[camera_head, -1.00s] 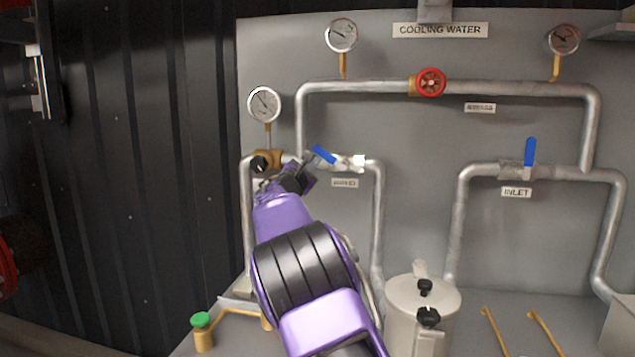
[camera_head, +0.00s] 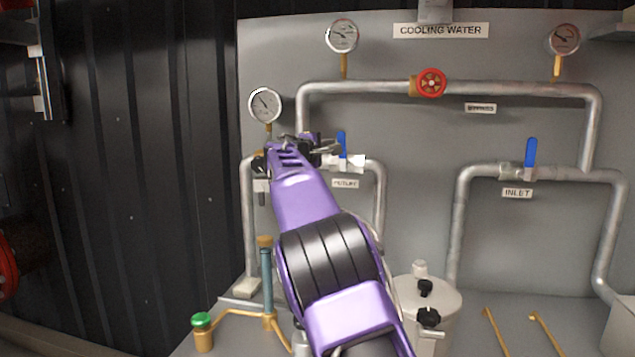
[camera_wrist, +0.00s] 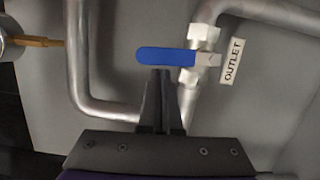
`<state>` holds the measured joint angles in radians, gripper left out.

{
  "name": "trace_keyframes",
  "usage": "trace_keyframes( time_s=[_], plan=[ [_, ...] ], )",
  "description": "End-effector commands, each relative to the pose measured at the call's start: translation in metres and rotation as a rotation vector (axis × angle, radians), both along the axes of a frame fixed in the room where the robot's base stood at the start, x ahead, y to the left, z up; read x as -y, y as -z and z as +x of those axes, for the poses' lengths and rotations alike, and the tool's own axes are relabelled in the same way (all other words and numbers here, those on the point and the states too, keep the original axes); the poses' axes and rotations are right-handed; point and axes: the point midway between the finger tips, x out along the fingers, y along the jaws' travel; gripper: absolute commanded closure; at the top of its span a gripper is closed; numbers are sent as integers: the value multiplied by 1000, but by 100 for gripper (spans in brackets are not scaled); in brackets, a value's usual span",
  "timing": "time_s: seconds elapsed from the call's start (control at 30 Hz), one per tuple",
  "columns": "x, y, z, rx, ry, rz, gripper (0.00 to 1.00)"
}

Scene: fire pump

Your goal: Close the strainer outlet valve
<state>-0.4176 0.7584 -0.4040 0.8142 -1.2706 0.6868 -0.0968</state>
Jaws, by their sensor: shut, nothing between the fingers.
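The strainer outlet valve has a blue lever handle (camera_head: 342,143) that stands upright, across its horizontal pipe, above the OUTLET label (camera_head: 345,184). In the wrist view the handle (camera_wrist: 166,57) lies across the picture, at right angles to the valve body (camera_wrist: 200,48) and pipe. My gripper (camera_head: 325,147) is at the left side of the handle in the head view. Its fingers (camera_wrist: 160,76) are shut and empty, with the tips right at the handle's edge; I cannot tell whether they touch. My arm hides part of the pipe to the left of the valve.
A red handwheel (camera_head: 431,82) is on the upper pipe. The inlet valve's blue handle (camera_head: 530,152) stands upright at the right. A pressure gauge (camera_head: 265,105) is above my wrist's left. The strainer canister (camera_head: 420,290) stands below, beside my arm.

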Motion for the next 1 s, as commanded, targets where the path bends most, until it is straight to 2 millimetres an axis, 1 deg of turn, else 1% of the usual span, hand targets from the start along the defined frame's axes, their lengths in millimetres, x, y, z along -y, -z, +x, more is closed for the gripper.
trace_keyframes(
  time_s=[0.1, 0.33, 1.0],
  plan=[
    [3, -2, -1, 15, 0, 46, 100],
    [5, -3, -1, 30, 0, 93, 100],
    [4, -3, -2, 32, 0, 99, 100]
  ],
)
